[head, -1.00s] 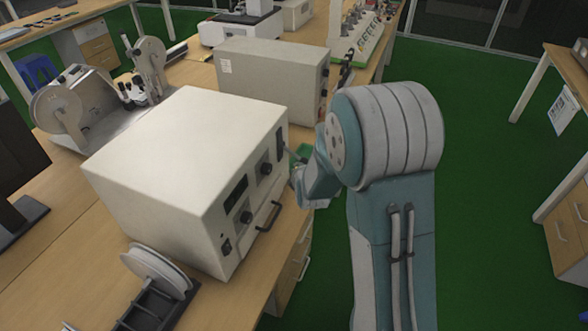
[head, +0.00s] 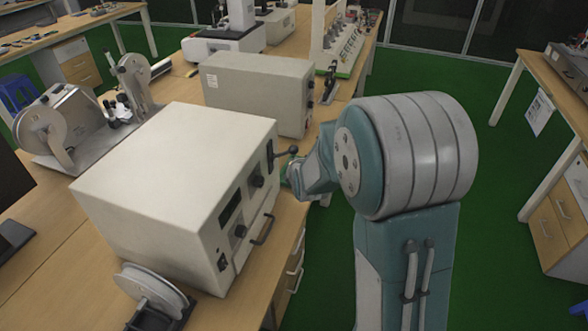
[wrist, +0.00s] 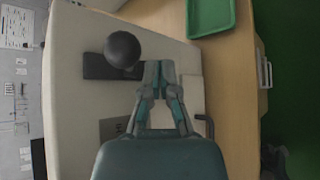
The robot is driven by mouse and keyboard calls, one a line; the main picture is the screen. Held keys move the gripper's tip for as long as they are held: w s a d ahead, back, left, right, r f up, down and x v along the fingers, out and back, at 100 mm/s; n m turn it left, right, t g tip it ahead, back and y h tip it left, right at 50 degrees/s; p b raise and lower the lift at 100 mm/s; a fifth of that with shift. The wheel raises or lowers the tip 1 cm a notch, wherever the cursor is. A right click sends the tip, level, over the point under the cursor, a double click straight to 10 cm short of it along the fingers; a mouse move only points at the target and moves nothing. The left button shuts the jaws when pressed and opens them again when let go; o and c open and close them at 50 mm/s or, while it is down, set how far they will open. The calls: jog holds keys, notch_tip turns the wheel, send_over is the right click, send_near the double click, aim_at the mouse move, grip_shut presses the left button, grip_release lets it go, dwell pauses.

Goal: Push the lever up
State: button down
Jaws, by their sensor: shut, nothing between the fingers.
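The lever (head: 285,153) is a dark rod with a black ball knob, sticking out from a black slot plate on the front of a large cream box (head: 175,165). In the wrist view the ball knob (wrist: 122,50) stands in front of the black plate (wrist: 97,67). My gripper (wrist: 158,68) is shut and empty, with its fingertips just right of the knob in that view; whether they touch the lever is unclear. In the head view my gripper (head: 294,180) is just below the knob, close to the box's front, with its fingers partly hidden.
The box front also has round knobs and a handle (head: 262,229). A second beige box (head: 258,90) stands behind it on the wooden bench. A green tray (wrist: 210,15) lies beside the box. A spool (head: 150,288) stands nearby. Green floor is open to the right.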

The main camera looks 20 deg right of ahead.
jog(key=shift+w+a+r, duration=0.15)
jog(key=shift+a+r, duration=0.15)
jog(key=shift+r, duration=0.4)
jog(key=shift+r, duration=0.1)
